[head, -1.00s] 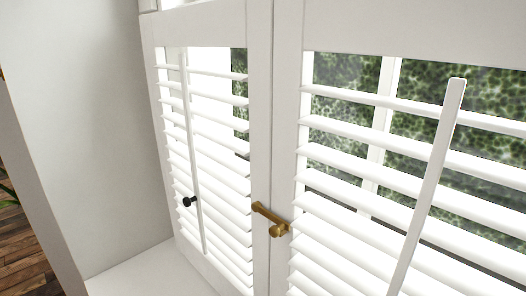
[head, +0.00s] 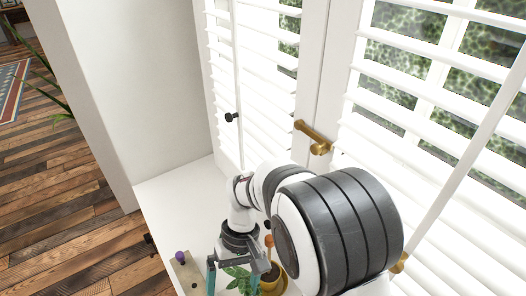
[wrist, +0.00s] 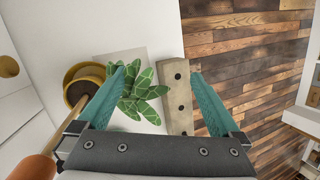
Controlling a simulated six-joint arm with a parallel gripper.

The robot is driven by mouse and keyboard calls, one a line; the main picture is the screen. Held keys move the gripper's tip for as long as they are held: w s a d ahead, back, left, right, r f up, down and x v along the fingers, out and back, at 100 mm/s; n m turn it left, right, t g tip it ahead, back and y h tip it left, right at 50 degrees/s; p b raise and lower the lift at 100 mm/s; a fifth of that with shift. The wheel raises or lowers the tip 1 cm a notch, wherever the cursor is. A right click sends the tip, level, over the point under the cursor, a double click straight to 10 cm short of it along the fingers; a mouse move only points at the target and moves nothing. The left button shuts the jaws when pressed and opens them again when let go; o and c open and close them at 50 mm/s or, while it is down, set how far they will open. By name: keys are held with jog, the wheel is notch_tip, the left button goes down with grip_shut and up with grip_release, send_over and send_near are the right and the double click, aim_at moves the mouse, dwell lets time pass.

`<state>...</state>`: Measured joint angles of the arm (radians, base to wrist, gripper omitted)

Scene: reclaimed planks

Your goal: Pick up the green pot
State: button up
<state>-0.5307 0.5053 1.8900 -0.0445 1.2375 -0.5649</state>
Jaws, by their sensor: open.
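A plant with green, pale-veined leaves (wrist: 143,95) lies below my gripper (wrist: 158,74) in the wrist view, left of the middle between the fingers. The same leaves (head: 238,280) show at the bottom of the head view. No green pot shows clearly; any pot under the leaves is hidden. My gripper (head: 232,276) is open and empty, its teal fingers spread above the white sill. A yellow pot with dark soil (wrist: 80,75) stands just left of the leaves.
A pale wooden block with dark holes (wrist: 178,95) lies close right of the leaves. A purple knob (head: 180,256) is beside it. An orange rounded handle (wrist: 35,168) is at lower left. White shutters (head: 255,80) with a brass latch stand behind; the sill drops to a plank floor.

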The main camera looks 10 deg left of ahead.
jog(key=w+a+f+n+t+h, duration=0.1)
jog(key=w+a+f+n+t, duration=0.15)
jog(key=w, duration=0.25)
jog(key=w+r+n+t+y, duration=0.2)
jog(key=w+r+t+y, duration=0.15)
jog(key=w+r, duration=0.7)
jog(key=shift+h, duration=0.45)
jog(key=x, duration=0.5)
jog(key=w+x, duration=0.1)
jog(key=x, duration=0.5)
jog(key=d+x, duration=0.1)
jog(key=x, duration=0.4)
jog(key=shift+w+d+f, duration=0.1)
jog(key=shift+w+f, duration=0.15)
grip_shut()
